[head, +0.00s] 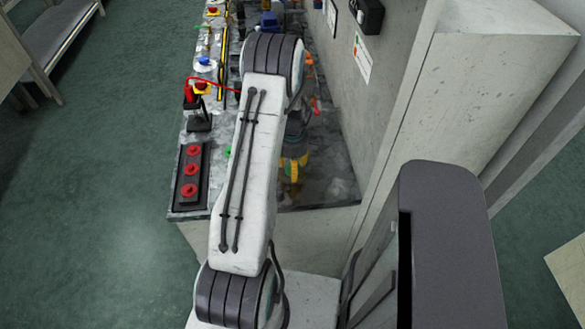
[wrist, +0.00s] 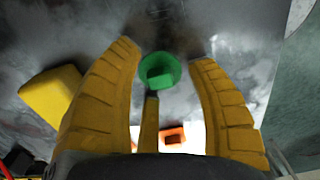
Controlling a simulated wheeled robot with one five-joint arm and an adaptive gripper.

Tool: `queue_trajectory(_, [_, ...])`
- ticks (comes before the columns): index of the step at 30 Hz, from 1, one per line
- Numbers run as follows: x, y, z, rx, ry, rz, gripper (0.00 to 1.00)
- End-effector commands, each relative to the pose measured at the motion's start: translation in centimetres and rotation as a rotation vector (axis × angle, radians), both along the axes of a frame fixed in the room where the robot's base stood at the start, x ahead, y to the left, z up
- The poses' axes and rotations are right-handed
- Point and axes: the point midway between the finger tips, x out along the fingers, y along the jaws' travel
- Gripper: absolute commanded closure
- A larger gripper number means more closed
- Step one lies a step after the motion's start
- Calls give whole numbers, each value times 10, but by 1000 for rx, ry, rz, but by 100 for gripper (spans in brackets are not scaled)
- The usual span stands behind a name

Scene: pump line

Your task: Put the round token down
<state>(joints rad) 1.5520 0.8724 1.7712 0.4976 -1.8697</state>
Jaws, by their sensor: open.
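A green round piece with a square raised middle (wrist: 160,72) shows between the fingertips on the grey surface. It looks like the round token, and neither finger visibly grips it. In the head view my gripper (head: 292,168) is low over the bench, partly hidden behind my arm. The green piece between the fingers cannot be made out there.
A yellow block (wrist: 50,95) lies left of the fingers, and an orange piece (wrist: 172,137) shows between them. A black strip (head: 178,196) with three red round parts lies at the bench's near left. A wall (head: 335,110) borders the bench's right.

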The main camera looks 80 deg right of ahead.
Motion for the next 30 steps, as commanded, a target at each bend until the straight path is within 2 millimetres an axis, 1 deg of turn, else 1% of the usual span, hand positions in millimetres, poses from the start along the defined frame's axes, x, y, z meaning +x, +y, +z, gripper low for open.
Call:
queue_trajectory(8, [0, 0, -1, 0, 0, 0, 47])
queue_trajectory(25, [0, 0, -1, 0, 0, 0, 98])
queue_trajectory(29, [0, 0, -1, 0, 0, 0, 99])
queue_trajectory(30, [0, 0, -1, 0, 0, 0, 100])
